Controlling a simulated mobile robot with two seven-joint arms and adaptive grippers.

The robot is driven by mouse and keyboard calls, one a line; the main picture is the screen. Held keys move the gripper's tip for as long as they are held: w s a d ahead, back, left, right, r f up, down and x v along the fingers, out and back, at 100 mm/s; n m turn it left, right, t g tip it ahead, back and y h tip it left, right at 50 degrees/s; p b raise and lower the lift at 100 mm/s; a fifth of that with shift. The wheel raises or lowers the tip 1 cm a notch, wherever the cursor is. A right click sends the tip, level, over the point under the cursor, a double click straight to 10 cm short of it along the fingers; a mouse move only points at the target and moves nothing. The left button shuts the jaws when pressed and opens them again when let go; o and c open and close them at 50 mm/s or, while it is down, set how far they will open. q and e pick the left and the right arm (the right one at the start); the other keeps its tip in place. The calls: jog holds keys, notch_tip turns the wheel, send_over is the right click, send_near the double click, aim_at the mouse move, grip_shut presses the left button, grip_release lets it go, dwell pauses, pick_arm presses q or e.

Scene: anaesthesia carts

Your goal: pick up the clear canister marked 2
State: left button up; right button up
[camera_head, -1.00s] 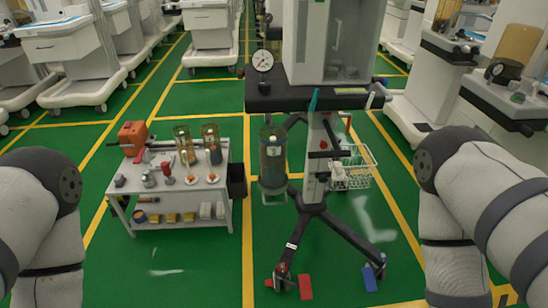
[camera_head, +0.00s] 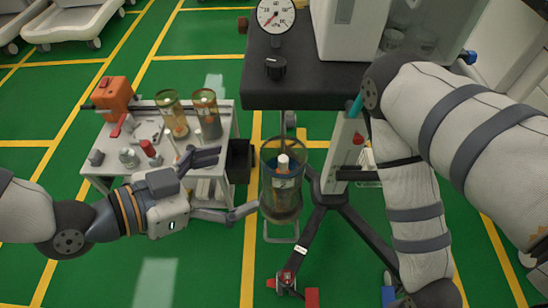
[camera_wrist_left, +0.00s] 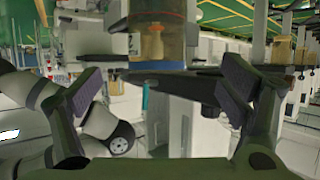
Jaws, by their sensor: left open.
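A clear canister (camera_head: 283,190) with a white-topped part and a small label inside hangs in a holder below the front of the dark cart shelf. I cannot read a 2 on it. My left gripper (camera_head: 238,180) is open and empty, just left of this canister, its fingers pointing toward it. In the left wrist view, a clear canister (camera_wrist_left: 157,38) with an orange-tan part inside shows beyond the open fingers, at the top middle. Two more clear canisters, a left one (camera_head: 171,115) and a right one (camera_head: 206,115), stand on the side table. My right gripper is out of view.
The grey side table (camera_head: 100,168) also carries an orange box (camera_head: 117,97) and small fittings. The dark cart shelf (camera_head: 290,88) with a pressure gauge (camera_head: 276,15) is above the hanging canister. Cart legs spread below. Green floor is open at the front left.

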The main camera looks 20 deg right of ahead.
aim_at(279, 167)
pick_arm(q)
jog(key=x, duration=1.1)
jog(key=shift+s+d+f, duration=0.1)
jog(key=shift+s+d, duration=0.15)
jog(key=shift+d, duration=0.05)
jog(key=c, duration=2)
